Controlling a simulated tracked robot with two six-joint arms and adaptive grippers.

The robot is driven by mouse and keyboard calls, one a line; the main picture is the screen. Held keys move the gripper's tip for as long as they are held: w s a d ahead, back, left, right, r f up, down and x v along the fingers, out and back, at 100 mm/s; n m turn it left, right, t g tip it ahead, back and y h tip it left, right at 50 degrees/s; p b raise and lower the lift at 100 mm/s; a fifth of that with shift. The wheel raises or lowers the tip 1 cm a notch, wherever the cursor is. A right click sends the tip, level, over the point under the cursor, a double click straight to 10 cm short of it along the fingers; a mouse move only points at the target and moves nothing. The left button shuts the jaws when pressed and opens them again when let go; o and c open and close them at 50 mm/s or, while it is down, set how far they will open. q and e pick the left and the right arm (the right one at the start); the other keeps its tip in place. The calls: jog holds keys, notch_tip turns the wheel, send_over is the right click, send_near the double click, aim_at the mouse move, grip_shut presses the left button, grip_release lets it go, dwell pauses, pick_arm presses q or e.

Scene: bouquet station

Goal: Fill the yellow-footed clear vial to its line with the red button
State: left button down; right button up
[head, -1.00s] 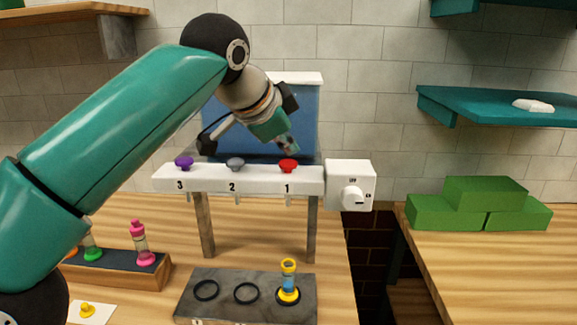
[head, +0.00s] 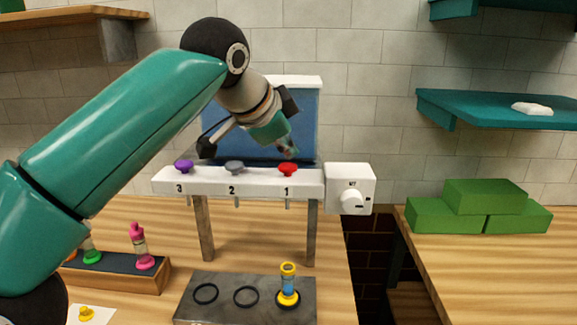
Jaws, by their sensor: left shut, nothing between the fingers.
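The yellow-footed clear vial (head: 288,284) stands upright on the right-hand spot of the grey plate (head: 230,315), below the outlet marked 1. Blue shows inside it; its fill line is too small to make out. The red button (head: 288,169) sits on top of the white dispenser bar (head: 258,187) above the number 1. My left gripper (head: 289,152) is shut and empty, just above the red button. I see a small gap between them, but cannot be sure of it. My right gripper is not in view.
A grey button (head: 234,167) and a purple button (head: 184,166) sit left of the red one. A white dial box (head: 350,188) is on the right end. A wooden rack (head: 150,277) holds pink and green vials. Green blocks (head: 485,200) lie on the right-hand table.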

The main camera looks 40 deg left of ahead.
aim_at(286, 166)
pick_arm(q)
jog(key=shift+f, duration=0.4)
jog(key=shift+f+b, duration=0.6)
jog(key=shift+b, duration=0.05)
dwell(0.7)
jog(key=shift+r, duration=0.15)
jog(key=shift+r+p, duration=0.9)
jog(key=shift+p, duration=0.2)
notch_tip(286, 166, up, 5)
jog(key=p, duration=0.5)
